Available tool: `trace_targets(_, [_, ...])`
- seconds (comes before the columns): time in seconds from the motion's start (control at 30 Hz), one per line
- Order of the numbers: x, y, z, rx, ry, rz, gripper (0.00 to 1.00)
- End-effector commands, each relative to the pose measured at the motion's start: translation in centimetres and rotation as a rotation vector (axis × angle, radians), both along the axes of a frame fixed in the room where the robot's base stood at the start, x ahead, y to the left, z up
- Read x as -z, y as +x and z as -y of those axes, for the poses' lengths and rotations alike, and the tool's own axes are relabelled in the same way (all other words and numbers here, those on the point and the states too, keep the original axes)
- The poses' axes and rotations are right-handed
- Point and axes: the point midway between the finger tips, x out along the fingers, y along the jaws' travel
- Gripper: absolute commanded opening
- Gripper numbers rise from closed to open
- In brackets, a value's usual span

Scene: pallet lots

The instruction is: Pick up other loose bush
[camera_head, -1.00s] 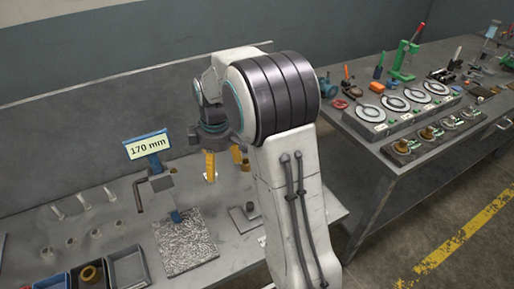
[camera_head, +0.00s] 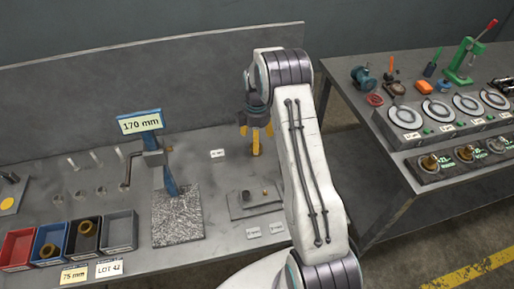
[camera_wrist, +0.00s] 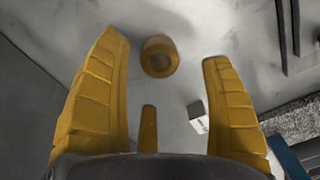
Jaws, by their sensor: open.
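A loose bronze bush (camera_wrist: 160,57) stands on the grey bench top in the wrist view, its round opening facing my camera. My gripper (camera_head: 256,142) points down over the back part of the bench in the head view. Its yellow fingers are spread and empty. In the wrist view the bush lies ahead, between the two long fingertips, and no finger visibly touches it. In the head view I cannot make out this bush; my gripper and arm cover that area. Other bushes lie in the blue bin (camera_head: 36,262) and the black bin (camera_head: 75,247).
A red bin (camera_head: 17,249) and an empty grey bin (camera_head: 119,245) flank those bins. A speckled block (camera_head: 178,222) stands under a blue stand with a 170 mm sign (camera_head: 140,122). A flat plate with small posts (camera_head: 240,207) lies near my arm. A second bench stands right.

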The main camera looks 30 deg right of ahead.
Motion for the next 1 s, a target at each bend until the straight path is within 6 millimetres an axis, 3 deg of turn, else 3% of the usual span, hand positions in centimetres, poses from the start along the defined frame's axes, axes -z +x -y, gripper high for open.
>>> trace_targets(0.43, [4.5, 0.1, -0.1, 0.001, 0.000, -0.001, 0.73])
trace_targets(0.83, [5.2, 0.2, -0.1, 0.001, -0.001, 0.002, 0.74])
trace_targets(1.0, [5.2, 0.2, -0.1, 0.001, -0.001, 0.002, 0.59])
